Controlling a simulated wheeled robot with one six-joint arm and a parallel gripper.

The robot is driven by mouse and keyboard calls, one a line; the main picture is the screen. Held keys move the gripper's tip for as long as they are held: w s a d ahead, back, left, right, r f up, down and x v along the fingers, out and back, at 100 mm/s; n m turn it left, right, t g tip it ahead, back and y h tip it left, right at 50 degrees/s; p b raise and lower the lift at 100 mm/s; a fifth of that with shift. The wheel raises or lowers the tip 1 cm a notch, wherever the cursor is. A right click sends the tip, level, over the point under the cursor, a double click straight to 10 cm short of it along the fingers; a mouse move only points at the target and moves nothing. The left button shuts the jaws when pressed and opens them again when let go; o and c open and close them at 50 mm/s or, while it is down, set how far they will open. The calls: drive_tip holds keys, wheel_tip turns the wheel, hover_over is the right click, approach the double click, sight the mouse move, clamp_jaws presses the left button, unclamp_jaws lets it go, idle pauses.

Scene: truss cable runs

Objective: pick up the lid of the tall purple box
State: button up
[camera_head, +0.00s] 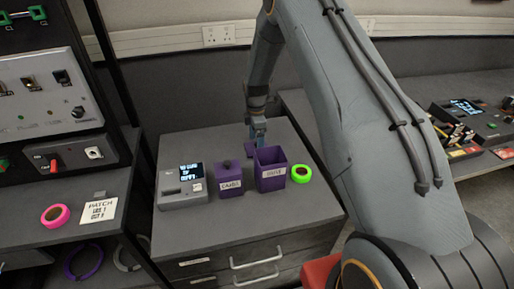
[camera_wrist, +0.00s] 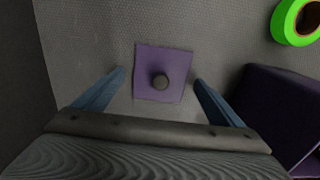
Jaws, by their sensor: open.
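In the head view, the lid (camera_head: 249,149) is partly hidden behind my gripper (camera_head: 258,137), just behind and left of the tall purple box. The tall purple box (camera_head: 270,184) stands open and uncovered with a white label. In the wrist view, my gripper (camera_wrist: 160,79) is open and empty, with one blue finger on each side of the lid. The height of the fingers above the lid is unclear. The box wall (camera_wrist: 272,110) shows dark at the right.
A shorter purple box (camera_head: 229,186) with a knobbed lid stands left of the tall one. A grey device with a display (camera_head: 181,187) is further left. A green tape roll (camera_head: 301,174) lies right of the tall box. The cabinet top's front (camera_head: 235,222) is clear.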

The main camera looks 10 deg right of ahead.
drive_tip(key=shift+c, duration=0.2)
drive_tip(key=c, duration=1.1)
drive_tip(key=shift+r, duration=0.1)
wheel_tip(320, 180, up, 9)
drive_tip(key=b, duration=0.3)
drive_tip(key=shift+f, duration=0.2)
drive_tip(key=s+r+n+p, duration=0.1)
drive_tip(key=s+r+n, duration=0.2)
drive_tip(key=s+r, duration=0.45)
drive_tip(key=s+r+n+p, duration=0.1)
drive_tip(key=s+r+n, duration=0.25)
drive_tip(key=s, duration=0.75)
wheel_tip(320, 180, down, 6)
drive_tip(key=b, duration=0.4)
